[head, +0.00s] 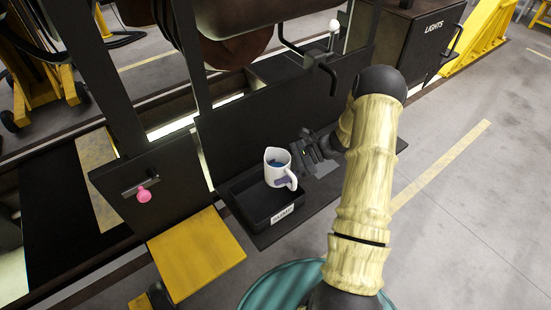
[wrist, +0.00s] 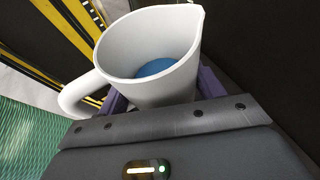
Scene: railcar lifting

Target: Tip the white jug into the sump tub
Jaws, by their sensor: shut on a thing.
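The white jug (head: 277,168) has a spout and a side handle, and something blue shows inside it. In the wrist view the jug (wrist: 135,50) fills the space between my fingers, with its open mouth and the blue contents (wrist: 155,68) in sight. My gripper (head: 290,172) is shut on the jug from the right side. The jug looks near upright. The sump tub (head: 248,213) is a black, low-walled tray with a white label at its front. The jug is over the tub's back right part in the head view; the gap beneath it is hard to judge.
A yellow step plate (head: 195,253) lies left of the tub. A pink knob (head: 144,195) sticks out of the dark panel at left. A black bent handle (head: 322,62) hangs above the panel behind the tub. Open grey floor (head: 470,190) lies at right.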

